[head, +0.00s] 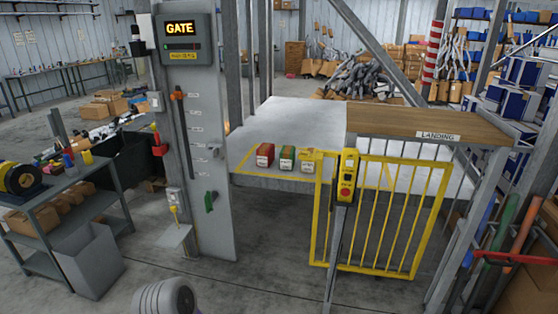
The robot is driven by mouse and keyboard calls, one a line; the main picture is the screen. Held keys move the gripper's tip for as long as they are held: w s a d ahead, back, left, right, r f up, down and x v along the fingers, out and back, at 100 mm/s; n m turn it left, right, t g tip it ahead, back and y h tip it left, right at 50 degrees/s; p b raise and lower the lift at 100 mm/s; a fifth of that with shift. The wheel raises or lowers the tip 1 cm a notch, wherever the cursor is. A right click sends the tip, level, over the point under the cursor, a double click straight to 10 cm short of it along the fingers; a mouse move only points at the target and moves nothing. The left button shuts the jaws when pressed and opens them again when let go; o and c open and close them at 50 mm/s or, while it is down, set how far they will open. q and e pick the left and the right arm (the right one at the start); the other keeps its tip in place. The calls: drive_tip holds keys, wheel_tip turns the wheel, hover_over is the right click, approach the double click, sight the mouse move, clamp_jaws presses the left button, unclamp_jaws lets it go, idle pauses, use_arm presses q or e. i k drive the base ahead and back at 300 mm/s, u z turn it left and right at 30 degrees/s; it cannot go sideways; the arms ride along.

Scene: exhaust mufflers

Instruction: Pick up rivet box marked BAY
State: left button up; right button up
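Several small boxes stand in a row near the front edge of a grey platform (285,118). The lettering is too small to read, so I cannot tell which is marked BAY. Neither of my grippers shows in the head view.
A yellow barred gate (392,215) stands before the platform's right part, with a control box (347,180) on its post. A grey panel (205,130) with a lit GATE sign (180,28) stands left. A wooden LANDING shelf (405,120) is right. A workbench (75,208) stands far left.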

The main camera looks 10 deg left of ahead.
sight(287, 155)
drive_tip(key=u, duration=0.8)
drive_tip(key=i, duration=1)
drive_tip(key=u, duration=0.75)
drive_tip(key=i, duration=1.45)
drive_tip(key=z, duration=0.55)
